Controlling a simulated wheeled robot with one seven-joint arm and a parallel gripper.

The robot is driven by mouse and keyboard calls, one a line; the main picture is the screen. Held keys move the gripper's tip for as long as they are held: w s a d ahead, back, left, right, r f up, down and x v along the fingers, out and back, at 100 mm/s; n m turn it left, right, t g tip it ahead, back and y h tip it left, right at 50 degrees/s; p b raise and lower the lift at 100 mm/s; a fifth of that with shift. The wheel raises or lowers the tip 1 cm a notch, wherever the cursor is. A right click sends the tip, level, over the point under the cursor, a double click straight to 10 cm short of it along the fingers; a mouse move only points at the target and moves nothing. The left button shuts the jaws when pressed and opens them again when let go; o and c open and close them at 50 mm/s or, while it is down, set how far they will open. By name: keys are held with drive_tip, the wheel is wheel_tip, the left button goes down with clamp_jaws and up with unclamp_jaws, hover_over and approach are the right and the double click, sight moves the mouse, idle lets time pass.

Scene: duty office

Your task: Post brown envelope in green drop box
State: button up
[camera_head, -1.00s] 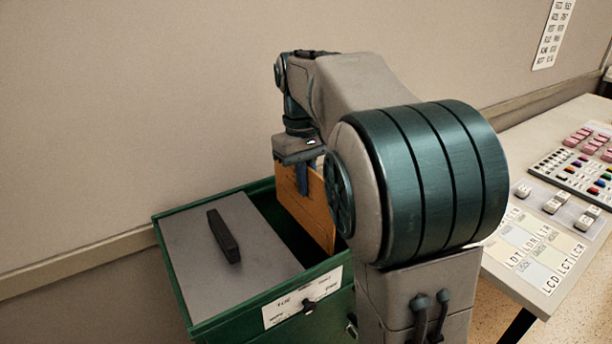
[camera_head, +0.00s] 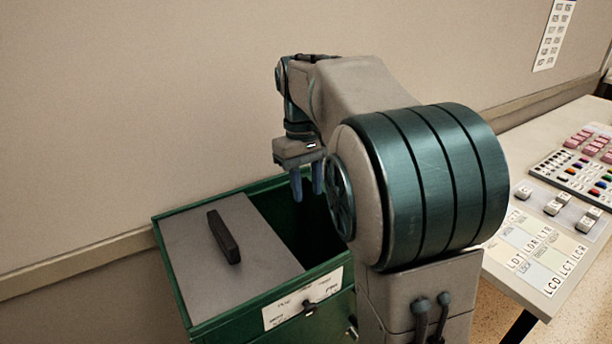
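The green drop box (camera_head: 247,306) stands against the wall at lower middle. A grey lid with a black handle covers its left part, and its right part is open and dark inside. My gripper (camera_head: 307,192) points down over the open part, its two blue fingers apart with nothing between them. The brown envelope is not visible now; the box's inside is too dark and partly hidden by its front wall and my arm.
A table (camera_head: 541,290) with labelled cards, switches and a button panel (camera_head: 578,172) stands to the right. A wall (camera_head: 130,100) runs close behind the box. A printed sheet (camera_head: 553,35) hangs at upper right.

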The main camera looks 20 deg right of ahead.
wheel_tip(320, 180, up, 14)
drive_tip(key=w+p, duration=0.1)
drive_tip(key=p, duration=0.1)
drive_tip(key=shift+w+a+f+p, duration=0.15)
drive_tip(key=shift+w+a+p, duration=0.05)
drive_tip(key=shift+a+p, duration=0.1)
idle(0.6)
